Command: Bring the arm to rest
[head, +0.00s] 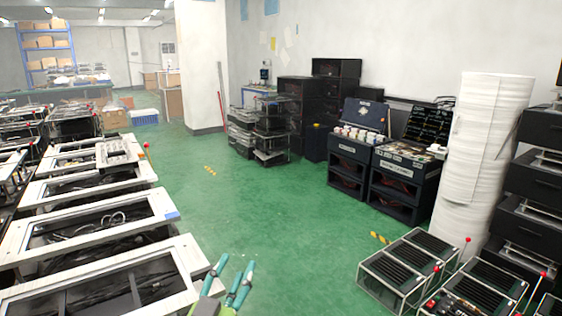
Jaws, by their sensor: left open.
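My left gripper (236,268) shows at the bottom edge, left of centre, with teal fingers pointing up and spread apart. It is open, with nothing between its fingers. It is over the green floor, beside the right end of the nearest white-framed unit (190,252) in the picture. I cannot tell if it touches that unit. Most of my left arm is out of the picture. My right gripper is not in view.
White-framed units line the left side, one with a red-knobbed lever (146,146). Black racks (397,270) with red-knobbed levers stand at lower right, near a white wrapped column (478,165). Black cabinets (402,190) stand behind. The green floor (270,215) between is clear.

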